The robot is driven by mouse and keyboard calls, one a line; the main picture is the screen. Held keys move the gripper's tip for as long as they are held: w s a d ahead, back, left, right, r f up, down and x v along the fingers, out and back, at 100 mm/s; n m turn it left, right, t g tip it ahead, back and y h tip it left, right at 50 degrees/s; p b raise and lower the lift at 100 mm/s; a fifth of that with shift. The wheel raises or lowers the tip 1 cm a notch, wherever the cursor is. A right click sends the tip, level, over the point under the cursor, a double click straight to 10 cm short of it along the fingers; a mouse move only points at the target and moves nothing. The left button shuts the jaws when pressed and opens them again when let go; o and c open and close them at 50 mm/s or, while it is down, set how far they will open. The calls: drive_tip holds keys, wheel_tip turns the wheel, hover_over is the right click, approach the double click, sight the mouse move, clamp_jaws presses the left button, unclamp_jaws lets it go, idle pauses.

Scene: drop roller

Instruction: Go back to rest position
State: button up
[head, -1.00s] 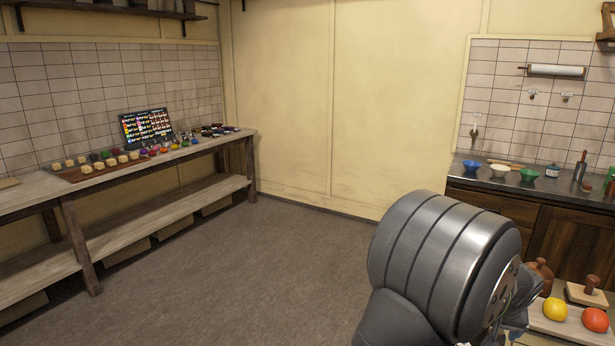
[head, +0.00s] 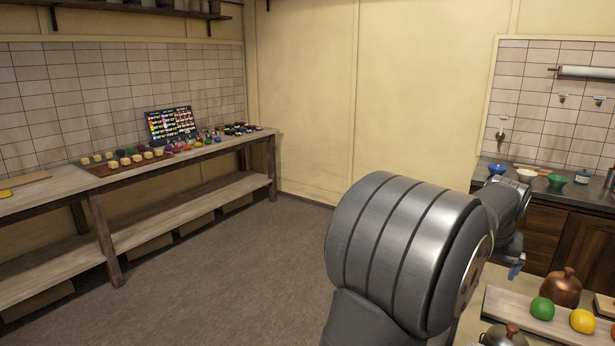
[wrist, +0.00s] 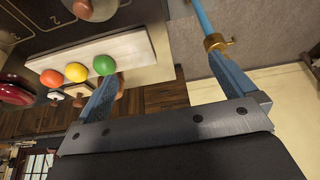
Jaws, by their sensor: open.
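My gripper (wrist: 165,85) is open and empty in the wrist view, its two blue fingers spread wide apart. In the head view my arm's large grey joint fills the lower middle, and only a small blue part of the gripper end shows beyond it at the right. Beyond the fingers in the wrist view lies a pale board (wrist: 125,50) with a green ball (wrist: 104,65), a yellow ball (wrist: 76,72) and an orange ball (wrist: 51,78) in a row. The left finger appears close to the green ball in the picture; I cannot tell the gap.
A long bench (head: 60,195) along the left wall carries a dark screen (head: 172,124) and small coloured items. A counter (head: 555,190) at the right holds bowls. The floor (head: 225,255) between is clear.

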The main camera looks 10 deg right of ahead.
drive_tip(key=w+a+r, duration=0.2)
drive_tip(key=w, duration=0.1)
drive_tip(key=shift+w+a, duration=0.15)
drive_tip(key=shift+w, duration=0.05)
